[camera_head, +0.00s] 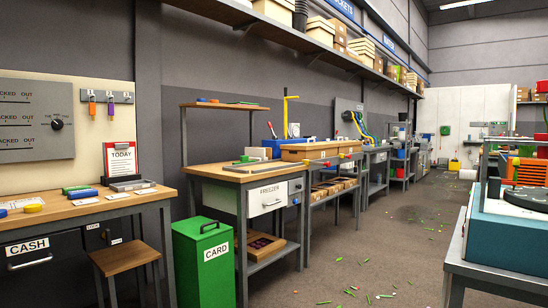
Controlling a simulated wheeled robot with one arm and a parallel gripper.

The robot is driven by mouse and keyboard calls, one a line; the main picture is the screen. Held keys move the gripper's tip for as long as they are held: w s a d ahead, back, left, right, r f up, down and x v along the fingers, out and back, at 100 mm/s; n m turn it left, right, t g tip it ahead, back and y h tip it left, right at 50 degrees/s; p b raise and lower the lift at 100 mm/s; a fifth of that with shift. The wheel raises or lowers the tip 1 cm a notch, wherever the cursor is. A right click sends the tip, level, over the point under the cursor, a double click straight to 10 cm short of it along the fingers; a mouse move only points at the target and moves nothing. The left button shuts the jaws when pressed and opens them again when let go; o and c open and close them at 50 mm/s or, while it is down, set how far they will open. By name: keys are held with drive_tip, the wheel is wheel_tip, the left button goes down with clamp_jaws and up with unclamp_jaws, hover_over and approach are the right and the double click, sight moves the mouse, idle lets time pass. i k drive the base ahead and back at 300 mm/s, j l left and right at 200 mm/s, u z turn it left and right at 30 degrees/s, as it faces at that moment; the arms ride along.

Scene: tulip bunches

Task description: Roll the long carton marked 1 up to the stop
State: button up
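Several plain cartons (272,13) stand on the high wall shelf, too small to read for a number. Open brown boxes (334,187) sit on the lower shelf of a bench beyond the FREEZER bench. My gripper is not in the picture.
A CASH desk (85,209) and wooden stool (124,258) stand at the left. A green CARD bin (204,262) stands beside the FREEZER bench (228,173). A table (462,262) with a teal machine (509,236) is at the right. The aisle floor (385,235) between is open, with scattered green bits.

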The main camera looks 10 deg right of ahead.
sight(287, 155)
drive_tip(key=i+l+z, duration=0.2)
drive_tip(key=i, duration=0.6)
drive_tip(key=i+j+z, duration=0.2)
drive_tip(key=i, duration=0.6)
drive_tip(key=i+j+z, duration=0.2)
drive_tip(key=i, duration=0.6)
drive_tip(key=i+l+z, duration=0.35)
drive_tip(key=i, duration=0.4)
drive_tip(key=i+j+z, duration=0.1)
drive_tip(key=i+z, duration=0.25)
drive_tip(key=i, duration=0.35)
drive_tip(key=i+j+z, duration=0.15)
drive_tip(key=i+z, duration=0.25)
drive_tip(key=i, duration=0.35)
drive_tip(key=i+l+u, duration=0.25)
drive_tip(key=i+u, duration=0.15)
drive_tip(key=i, duration=0.3)
drive_tip(key=i+l+u, duration=0.4)
drive_tip(key=i, duration=0.25)
drive_tip(key=i+l+u, duration=0.4)
drive_tip(key=i+l, duration=0.15)
drive_tip(key=l, duration=0.1)
